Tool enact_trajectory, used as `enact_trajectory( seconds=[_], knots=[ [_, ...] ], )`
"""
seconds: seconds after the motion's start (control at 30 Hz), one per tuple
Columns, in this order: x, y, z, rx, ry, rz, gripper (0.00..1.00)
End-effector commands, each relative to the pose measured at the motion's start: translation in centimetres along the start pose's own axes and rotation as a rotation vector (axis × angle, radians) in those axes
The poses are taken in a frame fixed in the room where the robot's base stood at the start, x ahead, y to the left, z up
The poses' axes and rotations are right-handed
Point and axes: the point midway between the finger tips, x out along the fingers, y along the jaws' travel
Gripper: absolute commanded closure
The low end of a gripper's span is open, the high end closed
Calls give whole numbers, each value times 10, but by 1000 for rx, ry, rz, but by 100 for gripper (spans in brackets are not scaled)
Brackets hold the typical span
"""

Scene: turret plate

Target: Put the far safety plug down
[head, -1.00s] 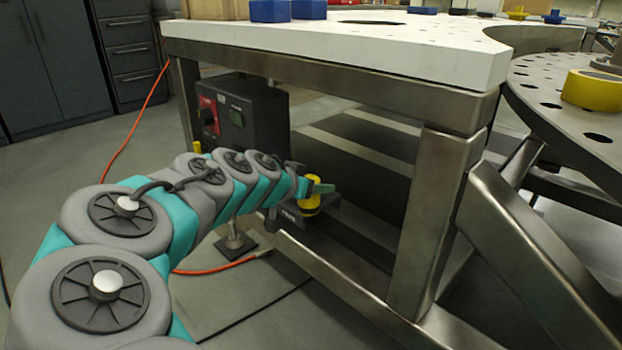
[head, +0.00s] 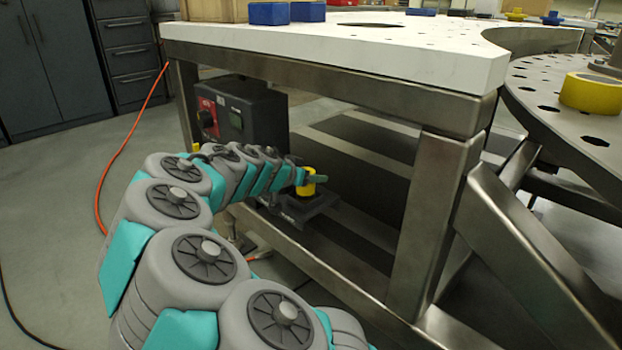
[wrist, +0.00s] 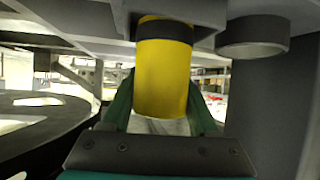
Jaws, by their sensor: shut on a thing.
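A dark band circles the plug at the end by the bracket (wrist: 190,14). I cannot tell whether that end is seated in the bracket or just clear of it. An empty dark ring (wrist: 253,32) shows to the right of the plug.
The white table (head: 400,65) and its steel leg (head: 435,225) stand close to my arm. A dark control box (head: 245,112) is left of the plug. An orange cable (head: 122,155) runs over the floor. A yellow ring (head: 590,92) lies on the round plate at right.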

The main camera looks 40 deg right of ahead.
Motion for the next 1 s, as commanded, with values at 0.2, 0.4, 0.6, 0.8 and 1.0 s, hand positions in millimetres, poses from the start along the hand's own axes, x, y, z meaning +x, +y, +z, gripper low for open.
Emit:
enact_trajectory(
  seconds=[0.2,0.4,0.6,0.8,1.0],
  knots=[
    [4,0,7,1,0,0,100],
    [5,0,9,1,0,0,100],
    [5,0,9,1,0,0,25],
    [5,0,9,1,0,0,10],
    [4,0,8,1,0,0,10]
  ],
)
